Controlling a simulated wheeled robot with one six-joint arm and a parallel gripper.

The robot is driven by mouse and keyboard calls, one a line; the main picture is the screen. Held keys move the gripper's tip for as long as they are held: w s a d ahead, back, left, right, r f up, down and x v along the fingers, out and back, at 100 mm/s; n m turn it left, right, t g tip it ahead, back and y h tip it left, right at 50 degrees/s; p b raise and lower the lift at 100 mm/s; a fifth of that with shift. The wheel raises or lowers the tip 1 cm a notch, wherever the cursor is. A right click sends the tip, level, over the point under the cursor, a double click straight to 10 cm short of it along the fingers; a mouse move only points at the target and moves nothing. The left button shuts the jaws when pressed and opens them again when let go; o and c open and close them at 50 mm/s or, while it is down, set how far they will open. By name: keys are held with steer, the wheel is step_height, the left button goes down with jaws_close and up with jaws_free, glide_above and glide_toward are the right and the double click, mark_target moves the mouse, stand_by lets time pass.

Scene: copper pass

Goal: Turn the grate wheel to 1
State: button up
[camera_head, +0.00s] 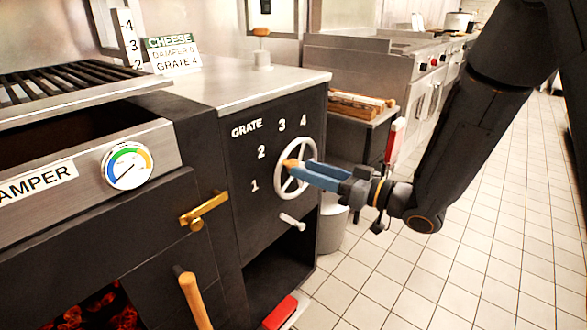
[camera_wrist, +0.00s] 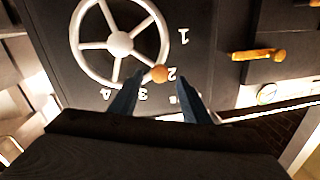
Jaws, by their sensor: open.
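The grate wheel (camera_head: 277,181) is a white spoked ring on the dark front panel, with the numerals 1 to 4 around its left and top sides. It also shows in the wrist view (camera_wrist: 120,42). Its orange-brown knob (camera_wrist: 160,74) sits on the rim beside the numeral 2 (camera_wrist: 172,74). My gripper (camera_head: 306,168) has blue fingers and reaches the wheel from the right.
A brass damper handle (camera_head: 204,209) and a wooden-handled lever (camera_head: 192,298) stick out left of the wheel. A small pale peg (camera_head: 292,221) projects below it. A sign (camera_head: 172,56) stands on the counter. Tiled floor (camera_head: 460,230) is open at the right.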

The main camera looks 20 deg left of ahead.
mark_target(292, 165)
steer(key=shift+x, duration=2.5)
jaws_close()
